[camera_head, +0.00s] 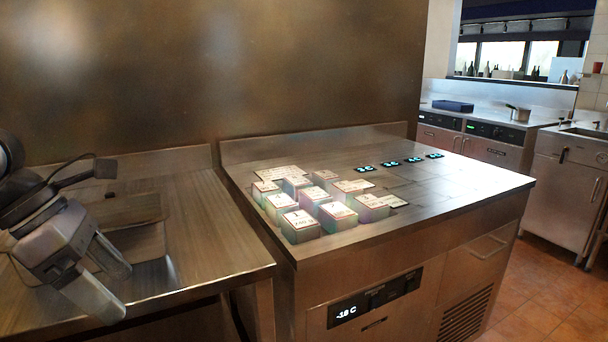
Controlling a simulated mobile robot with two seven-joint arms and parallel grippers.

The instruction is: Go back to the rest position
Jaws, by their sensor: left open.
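My left gripper (112,281) is at the left of the head view. It is open, its two fingers apart with nothing seen between them. It hangs over the left steel counter (205,240), near the counter's front edge. My right gripper is not in view.
A steel counter unit (430,215) to the right bears several pale boxes with white labelled tops, such as a front box (299,226). A lit display (347,311) is on its front. A brown wall panel (210,70) rises behind. Tiled floor (545,290) is clear at right.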

